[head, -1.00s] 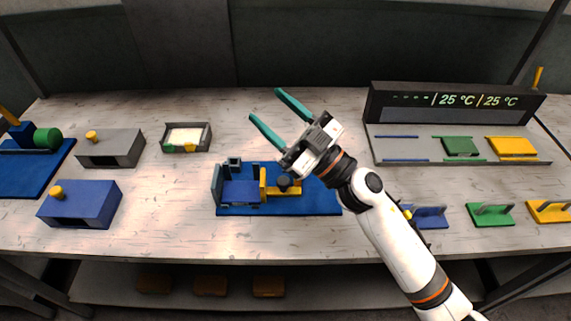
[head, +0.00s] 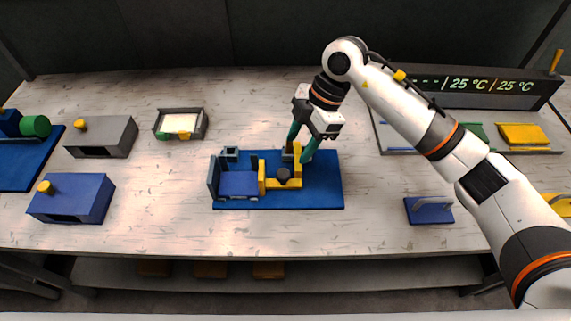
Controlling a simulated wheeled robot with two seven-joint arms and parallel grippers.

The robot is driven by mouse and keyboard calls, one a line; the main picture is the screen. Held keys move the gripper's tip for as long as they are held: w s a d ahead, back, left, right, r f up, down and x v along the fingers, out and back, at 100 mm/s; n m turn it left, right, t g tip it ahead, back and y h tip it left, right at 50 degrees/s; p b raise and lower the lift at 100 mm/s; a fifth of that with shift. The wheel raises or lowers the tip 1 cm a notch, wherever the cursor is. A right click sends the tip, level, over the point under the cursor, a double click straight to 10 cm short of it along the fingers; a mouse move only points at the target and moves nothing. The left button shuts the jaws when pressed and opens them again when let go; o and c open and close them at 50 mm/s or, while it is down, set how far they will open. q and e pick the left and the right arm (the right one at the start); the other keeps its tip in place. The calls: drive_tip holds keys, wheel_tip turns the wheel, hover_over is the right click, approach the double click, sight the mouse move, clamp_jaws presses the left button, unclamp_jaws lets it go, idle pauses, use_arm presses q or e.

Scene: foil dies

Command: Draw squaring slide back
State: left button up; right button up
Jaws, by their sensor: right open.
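The squaring slide is a yellow piece (head: 284,184) on the blue base plate (head: 325,195), with an upright yellow face at its left and a dark round knob on top. A tall yellow upright (head: 297,158) rises at its right end. A blue block (head: 239,184) sits to the left of the yellow face, beside a grey-blue wall. My right gripper (head: 299,154) points down at the slide's right end. Its teal fingers are open, apart on either side of the yellow upright; I cannot tell whether they touch it. My left gripper is not in view.
A grey tray (head: 205,127) with a pale sheet stands behind left. Grey (head: 105,137) and blue (head: 72,199) boxes with yellow knobs stand at the left. A blue handled die (head: 428,210) lies at the right. The table front is clear.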

sight(283, 173)
drive_tip(key=p+x, duration=0.1)
drive_tip(key=x, duration=0.8)
drive_tip(key=shift+w, duration=0.1)
clamp_jaws()
drive_tip(key=d+p, duration=0.2)
drive_tip(key=d, duration=0.5)
drive_tip(key=shift+d+r, duration=0.1)
drive_tip(key=shift+d, duration=0.1)
drive_tip(key=shift+w+a, duration=0.1)
drive_tip(key=shift+a, duration=0.05)
drive_tip(key=shift+c, duration=1.9)
unclamp_jaws()
drive_tip(key=o, duration=0.4)
